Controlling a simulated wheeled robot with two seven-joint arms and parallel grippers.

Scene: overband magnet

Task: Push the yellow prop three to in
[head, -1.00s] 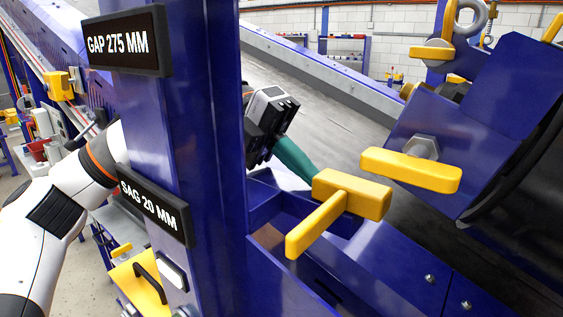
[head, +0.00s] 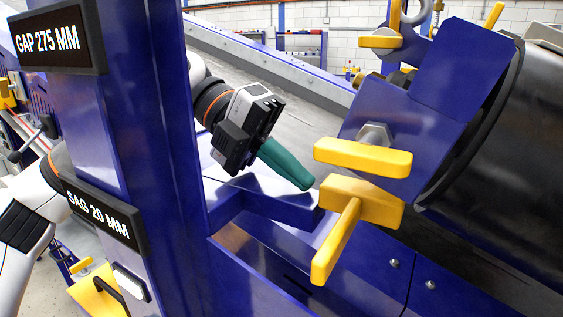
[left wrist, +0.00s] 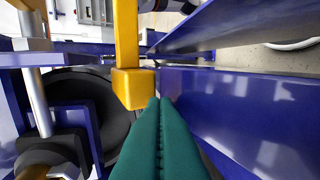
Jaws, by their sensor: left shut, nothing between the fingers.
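A yellow T-shaped prop (head: 366,203), with a bar pointing toward me, stands over the blue frame in the head view. No number shows on it. My left gripper (head: 308,184) is shut and empty, its teal fingers together. Its tips are at the left end of the T's block; I cannot tell whether they touch. In the left wrist view the shut fingers (left wrist: 158,104) lie beside the square end of a yellow bar (left wrist: 132,86). A second yellow bar (head: 362,159) sits just above the T, by a hex bolt. My right gripper is not in view.
A blue post with a "GAP 275 MM" sign (head: 53,43) and a "SAG 20 MM" sign (head: 97,217) stands at the left, in front of my left arm. A black roller (head: 500,150) fills the right. The grey belt (head: 300,125) lies behind the gripper.

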